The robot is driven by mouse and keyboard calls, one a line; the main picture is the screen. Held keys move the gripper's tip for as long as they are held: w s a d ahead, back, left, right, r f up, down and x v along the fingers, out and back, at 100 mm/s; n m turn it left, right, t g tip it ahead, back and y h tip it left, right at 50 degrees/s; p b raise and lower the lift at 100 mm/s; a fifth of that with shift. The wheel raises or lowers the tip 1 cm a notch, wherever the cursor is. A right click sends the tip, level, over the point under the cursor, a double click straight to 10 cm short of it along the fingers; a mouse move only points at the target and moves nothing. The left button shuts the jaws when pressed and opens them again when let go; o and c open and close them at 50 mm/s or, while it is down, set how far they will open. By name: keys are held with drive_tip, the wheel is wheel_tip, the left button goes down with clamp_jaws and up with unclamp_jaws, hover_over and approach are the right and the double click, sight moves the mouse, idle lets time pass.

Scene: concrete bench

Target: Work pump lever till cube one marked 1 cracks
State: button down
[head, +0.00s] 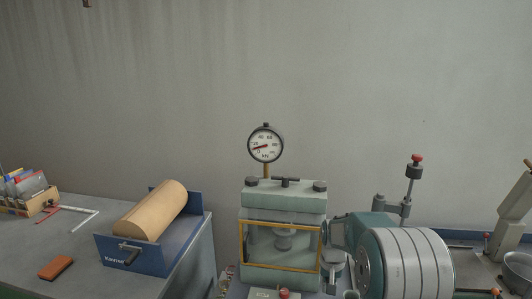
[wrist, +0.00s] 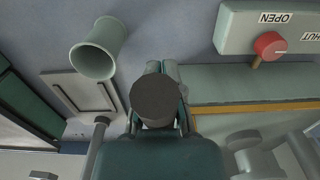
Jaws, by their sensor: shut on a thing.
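The pale green press (head: 283,203) stands on the bench with a yellow-framed window (head: 242,245) in front. A rounded grey platen part shows behind the window; I cannot make out cube one or its mark. The dial gauge (head: 265,143) on top has its needle near the low end, by 0. In the wrist view my gripper (wrist: 162,70) is shut on the dark round grip of the pump lever (wrist: 155,100), whose end faces the camera. The rest of the lever is hidden behind it. The red valve knob (wrist: 270,45) sits on a panel lettered OPEN and partly SHUT.
My arm's banded link blocks the view right of the press. A pale green cup-like cylinder (wrist: 98,48) stands near the gripper.

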drive_tip(key=shift+s+a+f, duration=0.1)
drive_tip(key=shift+s+f, duration=0.15)
drive_tip(key=shift+f, duration=1.15)
drive_tip(key=shift+s+f, duration=0.2)
drive_tip(key=shift+f, duration=1.2)
drive_tip(key=shift+r, duration=0.1)
drive_tip(key=shift+w+r, duration=0.25)
drive_tip(key=shift+r, duration=0.9)
drive_tip(key=shift+w+r, duration=0.2)
drive_tip(key=shift+r, duration=0.95)
drive_tip(key=shift+w+d+r, duration=0.1)
drive_tip(key=shift+w+r, duration=0.15)
drive_tip(key=shift+r, duration=0.5)
drive_tip(key=shift+w+d+r, duration=0.1)
drive_tip(key=shift+w+r, duration=0.2)
drive_tip(key=shift+r, duration=0.4)
drive_tip(key=shift+w+d+r, duration=0.1)
drive_tip(key=shift+w+r, duration=0.15)
drive_tip(key=shift+r, duration=0.5)
drive_tip(key=shift+f, duration=0.1)
